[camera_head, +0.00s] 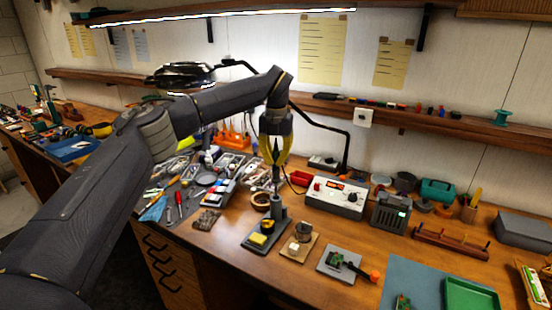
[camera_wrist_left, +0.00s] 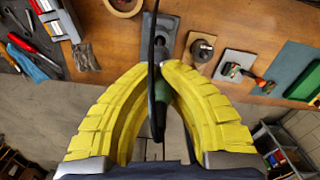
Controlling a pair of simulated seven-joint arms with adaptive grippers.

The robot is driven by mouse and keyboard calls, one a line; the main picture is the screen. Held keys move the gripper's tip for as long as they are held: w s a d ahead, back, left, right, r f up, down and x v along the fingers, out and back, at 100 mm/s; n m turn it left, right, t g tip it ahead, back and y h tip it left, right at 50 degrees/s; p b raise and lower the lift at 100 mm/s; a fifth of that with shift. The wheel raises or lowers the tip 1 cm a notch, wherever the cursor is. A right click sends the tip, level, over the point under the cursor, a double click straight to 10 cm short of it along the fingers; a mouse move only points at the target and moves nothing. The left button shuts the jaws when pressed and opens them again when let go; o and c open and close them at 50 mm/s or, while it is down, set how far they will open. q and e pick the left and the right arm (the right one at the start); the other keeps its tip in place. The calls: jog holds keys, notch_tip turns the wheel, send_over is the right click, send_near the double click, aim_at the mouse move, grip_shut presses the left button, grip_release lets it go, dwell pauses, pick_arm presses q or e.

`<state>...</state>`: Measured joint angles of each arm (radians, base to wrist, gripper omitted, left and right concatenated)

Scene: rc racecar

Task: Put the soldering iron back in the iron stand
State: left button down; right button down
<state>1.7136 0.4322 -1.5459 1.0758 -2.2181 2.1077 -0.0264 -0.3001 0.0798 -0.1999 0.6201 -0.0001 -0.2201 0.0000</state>
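My left gripper (camera_head: 276,160) points down over the bench, above the iron stand (camera_head: 262,240), which has a dark base, a yellow sponge and an upright grey holder. Its yellow fingers are closed around the soldering iron (camera_wrist_left: 160,112), whose greenish handle shows between them in the left wrist view. A thin part of the iron (camera_head: 276,180) shows below the fingertips, lined up with the holder; I cannot tell how far it sits inside. A black cable runs across the fingers in the wrist view, over the stand (camera_wrist_left: 157,50). My right gripper is not in view.
Right of the stand are a small wooden-based holder (camera_head: 300,246) and a grey plate with a green board (camera_head: 340,264). A white bench power unit (camera_head: 335,197) stands behind. Tools and parts trays crowd the left. A blue mat (camera_head: 405,280) lies at right.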

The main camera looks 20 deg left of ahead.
aim_at(276, 179)
pick_arm(q)
jog(key=shift+f, duration=3.25)
jog(key=c, duration=1)
grip_release()
jog(key=shift+c, duration=0.2)
jog(key=shift+r, duration=0.1)
jog(key=shift+r, duration=4.4)
